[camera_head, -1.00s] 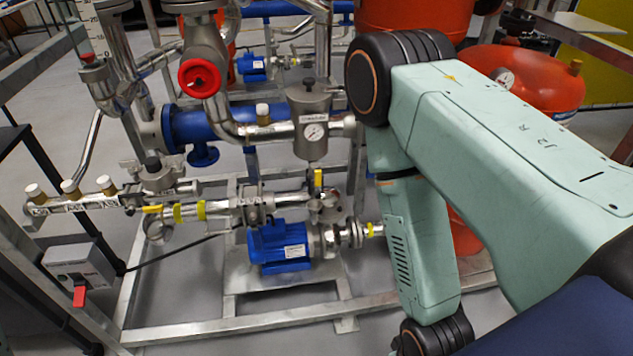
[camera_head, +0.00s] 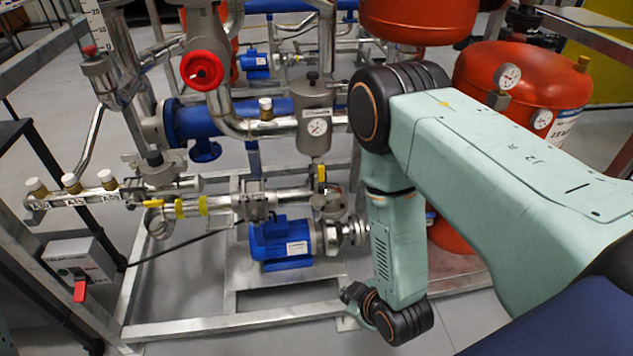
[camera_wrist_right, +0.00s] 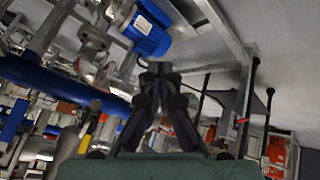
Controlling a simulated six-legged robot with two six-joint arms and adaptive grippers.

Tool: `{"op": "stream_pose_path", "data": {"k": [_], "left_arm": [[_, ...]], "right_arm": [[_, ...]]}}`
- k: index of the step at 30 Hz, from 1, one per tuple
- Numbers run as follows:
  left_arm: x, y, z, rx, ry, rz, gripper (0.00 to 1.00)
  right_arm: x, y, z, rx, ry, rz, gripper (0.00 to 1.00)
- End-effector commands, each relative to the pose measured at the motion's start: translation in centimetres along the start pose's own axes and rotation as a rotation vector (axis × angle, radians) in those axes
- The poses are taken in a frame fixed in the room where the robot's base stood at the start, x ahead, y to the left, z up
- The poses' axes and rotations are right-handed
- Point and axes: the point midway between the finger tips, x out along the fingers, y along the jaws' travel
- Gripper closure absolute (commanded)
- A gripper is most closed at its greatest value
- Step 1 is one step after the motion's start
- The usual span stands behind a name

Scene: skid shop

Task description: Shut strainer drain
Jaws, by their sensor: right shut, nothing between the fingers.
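The strainer seems to be the grey cylindrical pot (camera_head: 313,122) with a round gauge on its front, in the middle of the head view. Below it a small valve with a yellow handle (camera_head: 321,173) hangs on a thin vertical pipe; the handle stands upright, along the pipe. I cannot tell for sure that this is the drain. My right gripper (camera_head: 352,294) shows small and partly hidden by my wrist, low and right of the blue pump motor. In the right wrist view its fingers (camera_wrist_right: 160,70) are together and empty, pointing toward the motor. My left gripper is out of view.
The blue pump motor (camera_head: 281,243) sits on the metal skid frame (camera_head: 215,326). A red handwheel (camera_head: 201,70) is at upper left. A red-handled switch box (camera_head: 80,268) stands at left. Red tanks (camera_head: 525,75) are at right. Bare floor shows in front of the frame.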

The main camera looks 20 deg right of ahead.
Motion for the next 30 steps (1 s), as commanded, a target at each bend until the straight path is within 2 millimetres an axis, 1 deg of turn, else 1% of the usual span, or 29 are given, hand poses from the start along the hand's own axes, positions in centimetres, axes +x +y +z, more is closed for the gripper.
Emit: {"op": "stream_pose_path", "data": {"k": [1,3,5,6,8,9,12,15,18,21,25,30], "left_arm": [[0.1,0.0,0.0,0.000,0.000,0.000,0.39],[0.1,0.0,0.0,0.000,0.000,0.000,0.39],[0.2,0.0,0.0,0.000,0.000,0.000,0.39],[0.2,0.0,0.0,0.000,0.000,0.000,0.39],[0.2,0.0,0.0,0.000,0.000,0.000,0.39],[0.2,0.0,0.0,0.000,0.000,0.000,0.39],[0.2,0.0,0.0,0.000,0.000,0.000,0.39],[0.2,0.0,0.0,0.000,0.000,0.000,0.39],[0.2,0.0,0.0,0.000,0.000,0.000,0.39],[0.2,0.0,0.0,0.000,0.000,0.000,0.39],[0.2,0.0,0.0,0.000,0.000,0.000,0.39],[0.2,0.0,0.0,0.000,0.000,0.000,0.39]], "right_arm": [[0.8,0.9,-1.7,-0.078,0.071,0.038,1.00],[1.5,2.2,-4.1,-0.198,0.165,0.100,1.00],[1.8,3.3,-6.1,-0.299,0.238,0.162,1.00],[1.9,4.0,-7.4,-0.366,0.284,0.207,1.00],[1.9,5.0,-9.3,-0.464,0.347,0.277,1.00],[1.7,5.6,-10.6,-0.527,0.385,0.329,1.00],[1.0,7.1,-13.4,-0.680,0.460,0.461,1.00],[0.0,8.1,-15.5,-0.812,0.506,0.583,1.00],[-0.9,8.7,-16.6,-0.913,0.522,0.677,1.00],[-1.5,8.9,-17.1,-0.983,0.519,0.735,1.00],[-1.7,9.0,-17.2,-1.030,0.507,0.762,1.00],[-1.7,9.0,-17.2,-1.040,0.502,0.763,1.00]]}}
